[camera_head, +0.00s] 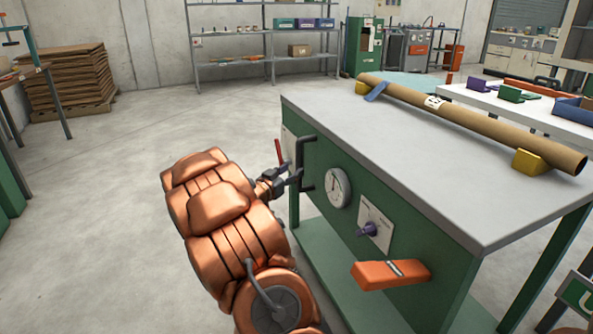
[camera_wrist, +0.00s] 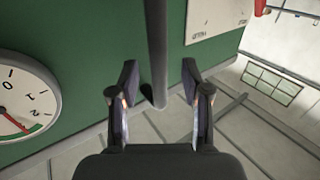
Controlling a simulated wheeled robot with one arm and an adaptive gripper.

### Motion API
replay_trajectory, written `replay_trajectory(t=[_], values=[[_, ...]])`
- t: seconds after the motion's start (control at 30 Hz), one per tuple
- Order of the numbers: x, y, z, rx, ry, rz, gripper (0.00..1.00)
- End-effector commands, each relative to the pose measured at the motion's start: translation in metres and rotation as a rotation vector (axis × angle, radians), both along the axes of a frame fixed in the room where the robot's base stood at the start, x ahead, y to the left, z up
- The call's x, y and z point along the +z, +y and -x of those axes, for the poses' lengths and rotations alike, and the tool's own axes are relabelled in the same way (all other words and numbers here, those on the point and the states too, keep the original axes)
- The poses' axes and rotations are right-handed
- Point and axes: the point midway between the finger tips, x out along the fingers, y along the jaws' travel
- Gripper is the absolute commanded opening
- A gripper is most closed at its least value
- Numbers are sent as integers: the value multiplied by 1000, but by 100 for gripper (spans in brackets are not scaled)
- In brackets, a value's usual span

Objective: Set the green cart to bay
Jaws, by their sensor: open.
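The green cart (camera_head: 420,155) has a grey top and green sides and stands right of centre in the head view. A dark upright handle (camera_head: 305,180) sticks out from its near-left side panel. My gripper (camera_head: 284,176) is at this handle, at the cart's left corner. In the wrist view my gripper (camera_wrist: 159,66) is open, with one finger on each side of the handle bar (camera_wrist: 157,45). The bar's end shows between the fingers. I cannot tell whether either finger touches it. The green panel (camera_wrist: 100,40) lies behind the bar.
The cart's side carries a round gauge (camera_head: 339,187), a purple knob (camera_head: 367,229) and an orange lever (camera_head: 390,273). A long brown tube (camera_head: 470,118) lies on yellow blocks on top. Stacked brown boards (camera_head: 70,82) stand far left. The floor (camera_head: 120,190) on the left is clear.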

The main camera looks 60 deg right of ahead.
Motion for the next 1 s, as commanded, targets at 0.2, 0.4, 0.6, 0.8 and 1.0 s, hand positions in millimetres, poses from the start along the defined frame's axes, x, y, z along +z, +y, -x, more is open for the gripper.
replay_trajectory(t=[0.2, 0.4, 0.6, 0.8, 1.0], values=[[-2, -26, 0, 0, -2, 0, 48], [-2, -41, 1, -1, 0, -1, 48], [-1, -46, 0, 0, 0, -1, 48], [0, -47, 0, 0, 0, -1, 48], [0, -47, 0, 1, 0, -1, 30]])
